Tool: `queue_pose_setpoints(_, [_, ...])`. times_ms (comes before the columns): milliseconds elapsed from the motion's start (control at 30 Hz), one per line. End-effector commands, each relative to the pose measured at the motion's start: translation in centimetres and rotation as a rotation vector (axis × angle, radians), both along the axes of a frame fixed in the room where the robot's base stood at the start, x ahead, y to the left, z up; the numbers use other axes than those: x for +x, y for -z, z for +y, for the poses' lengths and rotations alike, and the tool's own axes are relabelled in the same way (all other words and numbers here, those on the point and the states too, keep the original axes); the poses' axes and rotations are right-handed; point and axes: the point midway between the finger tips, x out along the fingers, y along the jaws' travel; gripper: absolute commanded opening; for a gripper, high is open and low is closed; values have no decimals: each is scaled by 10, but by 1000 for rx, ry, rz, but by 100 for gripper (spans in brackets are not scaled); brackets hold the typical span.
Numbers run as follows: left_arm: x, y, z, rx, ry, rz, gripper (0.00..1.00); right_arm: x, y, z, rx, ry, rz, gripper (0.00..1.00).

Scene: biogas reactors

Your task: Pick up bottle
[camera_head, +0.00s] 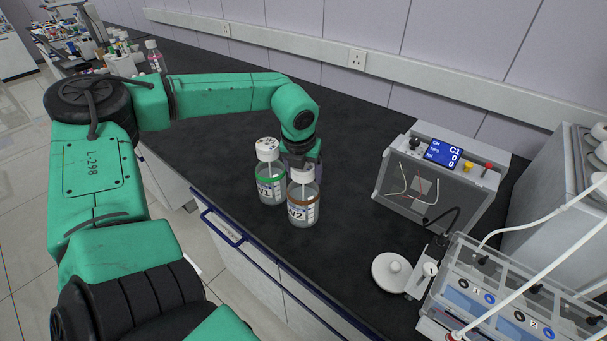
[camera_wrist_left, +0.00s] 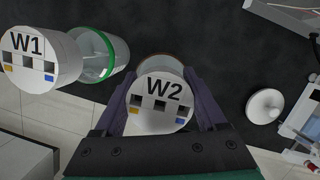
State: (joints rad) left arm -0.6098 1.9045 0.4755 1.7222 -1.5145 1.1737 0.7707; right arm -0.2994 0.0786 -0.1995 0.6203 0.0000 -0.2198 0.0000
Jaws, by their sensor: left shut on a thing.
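Two clear bottles with white caps are at the bench's front edge. The W1 bottle (camera_head: 269,186) has a green band and stands on the left; its cap (camera_wrist_left: 38,62) shows in the left wrist view. The W2 bottle (camera_head: 303,211) has a brown band and is right of it; its cap marked W2 (camera_wrist_left: 160,100) sits between my left gripper's fingers. My left gripper (camera_head: 301,160) is shut on the W2 bottle at its cap, from behind in the head view. I cannot tell whether the bottle's base touches the bench. My right gripper is not in view.
A grey device with a blue screen (camera_head: 439,180) stands at the right on the black bench (camera_head: 350,120). A white round-topped piece (camera_head: 394,270) lies in front of it, beside a clear rack with numbered ports (camera_head: 510,300). The bench between bottles and device is clear.

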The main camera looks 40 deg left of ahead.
Motion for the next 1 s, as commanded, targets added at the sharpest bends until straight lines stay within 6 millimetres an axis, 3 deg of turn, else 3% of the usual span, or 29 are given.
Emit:
queue_pose_setpoints(167, [0, -6, -1, -2, -1, -2, 0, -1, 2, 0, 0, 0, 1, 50])
queue_pose_setpoints(367, [1, -36, 0, -1, -1, -7, 0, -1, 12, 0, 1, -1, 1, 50])
queue_pose_setpoints(667, [0, -143, 0, 4, -3, -8, 0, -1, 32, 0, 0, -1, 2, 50])
queue_pose_setpoints(800, [0, -200, 0, 3, -4, -6, 0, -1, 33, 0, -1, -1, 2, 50])
queue_pose_setpoints(1000, [0, -258, -1, 1, -2, -3, 0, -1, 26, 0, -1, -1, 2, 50])
